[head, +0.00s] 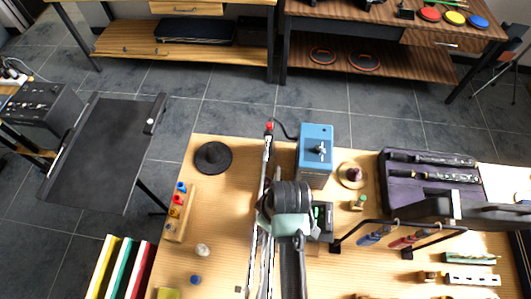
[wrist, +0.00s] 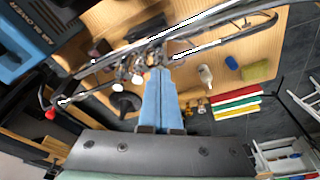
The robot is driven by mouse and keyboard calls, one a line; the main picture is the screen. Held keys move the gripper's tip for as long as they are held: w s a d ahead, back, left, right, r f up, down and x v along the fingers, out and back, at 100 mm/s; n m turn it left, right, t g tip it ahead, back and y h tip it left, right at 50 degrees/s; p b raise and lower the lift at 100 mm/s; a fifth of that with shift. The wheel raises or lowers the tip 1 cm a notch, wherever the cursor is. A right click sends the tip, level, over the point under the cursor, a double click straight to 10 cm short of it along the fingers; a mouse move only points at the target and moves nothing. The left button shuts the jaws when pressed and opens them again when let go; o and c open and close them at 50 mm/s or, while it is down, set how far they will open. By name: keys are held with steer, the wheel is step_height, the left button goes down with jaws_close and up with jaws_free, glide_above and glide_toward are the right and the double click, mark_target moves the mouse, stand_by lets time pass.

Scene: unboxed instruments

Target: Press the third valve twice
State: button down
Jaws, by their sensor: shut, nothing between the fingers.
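A long silver brass instrument (head: 262,190) with a red tip (head: 268,127) lies lengthwise over the wooden table. Its tubes (wrist: 200,42) cross the upper part of the wrist view, with a cluster of shiny round valve parts (wrist: 122,63) near the middle. I cannot tell which of these is the third valve. My gripper (wrist: 158,72) has its blue fingers shut and empty. The tips appear at the tubing, just right of the valve cluster; I cannot tell whether they touch. In the head view my wrist covers the middle of the instrument, and the fingers are hidden.
A blue blower box (head: 315,150) stands right of the instrument, also close in the wrist view (wrist: 22,40). A black disc (head: 213,157) and a wooden block with coloured pegs (head: 179,212) lie left. A dark case (head: 390,195) and a tool rack (head: 375,222) stand right.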

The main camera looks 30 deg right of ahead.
steer(key=shift+f+b, duration=0.3)
steer(key=shift+f, duration=0.3)
step_height(320, 180, up, 7)
steer(key=p, duration=0.7)
steer(key=shift+r+p, duration=0.1)
steer(key=shift+p, duration=0.2)
stand_by(0.5)
